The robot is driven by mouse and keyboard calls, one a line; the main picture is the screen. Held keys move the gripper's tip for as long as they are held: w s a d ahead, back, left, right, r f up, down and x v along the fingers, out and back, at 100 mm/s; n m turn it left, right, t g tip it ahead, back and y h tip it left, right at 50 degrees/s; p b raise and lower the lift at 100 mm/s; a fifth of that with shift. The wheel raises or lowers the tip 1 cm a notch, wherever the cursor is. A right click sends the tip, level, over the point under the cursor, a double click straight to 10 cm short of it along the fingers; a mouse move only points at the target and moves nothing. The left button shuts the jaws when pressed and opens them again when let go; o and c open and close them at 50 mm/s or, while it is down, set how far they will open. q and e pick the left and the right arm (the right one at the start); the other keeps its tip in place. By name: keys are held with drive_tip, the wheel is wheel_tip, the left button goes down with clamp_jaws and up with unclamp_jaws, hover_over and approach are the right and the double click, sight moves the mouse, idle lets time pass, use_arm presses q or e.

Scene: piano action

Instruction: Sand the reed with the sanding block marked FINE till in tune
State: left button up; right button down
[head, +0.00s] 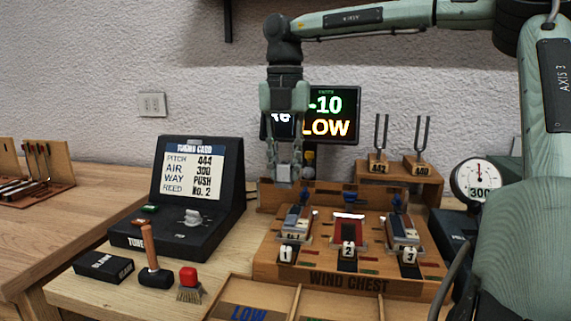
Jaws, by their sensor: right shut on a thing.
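The wind chest (335,281) stands on the bench with three numbered stations. Station 2 (348,230) in the middle has a red-edged plate; the reed itself is too small to make out. My right gripper (285,172) hangs fingers down over the chest's back left and is shut on a small greyish thing, whose marking I cannot read. It is behind station 1 (296,226), apart from station 2. The pitch display (330,116), partly hidden by my gripper, reads -10 LOW. The tuning card (190,172) reads pitch 444, air 300, way push, reed No. 2. My left gripper is out of view.
A tray marked LOW (281,298) is in front. Two tuning forks (399,142) stand behind at right, near a gauge (479,180) reading 300.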

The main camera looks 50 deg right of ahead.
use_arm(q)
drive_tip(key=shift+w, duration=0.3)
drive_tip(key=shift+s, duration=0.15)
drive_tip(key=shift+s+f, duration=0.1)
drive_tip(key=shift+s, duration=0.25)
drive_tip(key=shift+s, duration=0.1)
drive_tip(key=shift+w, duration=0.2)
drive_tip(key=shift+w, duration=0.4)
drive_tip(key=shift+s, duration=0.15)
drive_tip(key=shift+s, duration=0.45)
